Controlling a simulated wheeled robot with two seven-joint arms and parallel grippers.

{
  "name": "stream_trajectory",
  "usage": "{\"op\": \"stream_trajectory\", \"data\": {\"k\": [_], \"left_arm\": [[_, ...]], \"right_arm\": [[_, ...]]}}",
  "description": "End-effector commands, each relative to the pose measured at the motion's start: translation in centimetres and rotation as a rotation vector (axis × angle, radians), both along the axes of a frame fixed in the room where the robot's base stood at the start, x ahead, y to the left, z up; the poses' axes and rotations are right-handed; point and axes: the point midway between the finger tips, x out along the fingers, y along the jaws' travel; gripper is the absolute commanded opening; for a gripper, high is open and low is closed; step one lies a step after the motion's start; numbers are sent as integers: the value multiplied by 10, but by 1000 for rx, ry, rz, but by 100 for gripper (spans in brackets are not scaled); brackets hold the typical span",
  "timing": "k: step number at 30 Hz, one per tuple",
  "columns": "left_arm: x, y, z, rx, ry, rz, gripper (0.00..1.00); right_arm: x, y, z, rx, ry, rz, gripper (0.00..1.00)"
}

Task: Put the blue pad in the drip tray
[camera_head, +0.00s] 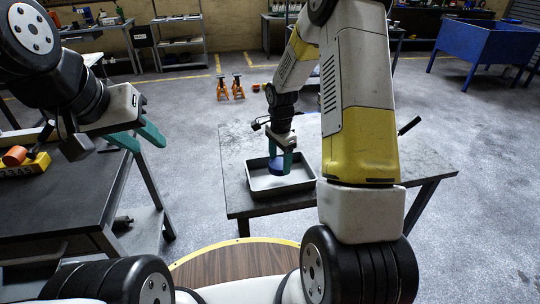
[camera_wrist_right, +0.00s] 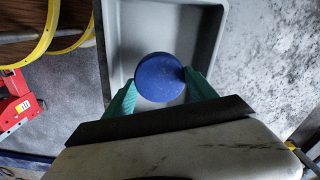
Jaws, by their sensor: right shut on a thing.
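The blue pad (camera_head: 276,166) is a small round disc. It also shows in the right wrist view (camera_wrist_right: 160,78), between the two green fingers. My right gripper (camera_head: 281,162) is shut on it, pointing down over the drip tray. The drip tray (camera_head: 293,187) is a shallow grey rectangular tray on a dark table; its wall also shows in the right wrist view (camera_wrist_right: 117,50). The pad is within the tray's outline; I cannot tell whether it touches the tray floor. My left gripper (camera_head: 146,140) is empty with its green fingers apart, over the left table's edge.
The dark table (camera_head: 394,160) under the tray is mostly bare to the right, partly hidden by my right arm. A second dark table (camera_head: 62,205) at left holds a yellow block (camera_head: 28,166) with an orange part. Orange jack stands (camera_head: 230,88) stand on the floor behind.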

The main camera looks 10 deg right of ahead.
Motion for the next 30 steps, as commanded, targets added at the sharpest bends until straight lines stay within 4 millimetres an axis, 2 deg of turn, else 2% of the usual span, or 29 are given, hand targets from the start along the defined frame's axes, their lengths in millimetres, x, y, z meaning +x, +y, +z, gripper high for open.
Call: {"op": "stream_trajectory", "data": {"k": [8,19,20,21,23,30], "left_arm": [[0,0,0,0,0,0,36],[0,0,0,0,0,0,36],[0,0,0,0,0,0,36],[0,0,0,0,0,0,36],[0,0,0,0,0,0,36],[0,0,0,0,0,0,36]], "right_arm": [[-1,0,-34,0,2,1,16],[0,0,-38,0,0,1,16],[0,0,-38,0,0,1,71],[0,0,-38,0,0,1,79],[0,0,-38,0,0,1,87],[0,0,-38,0,0,1,87]]}}
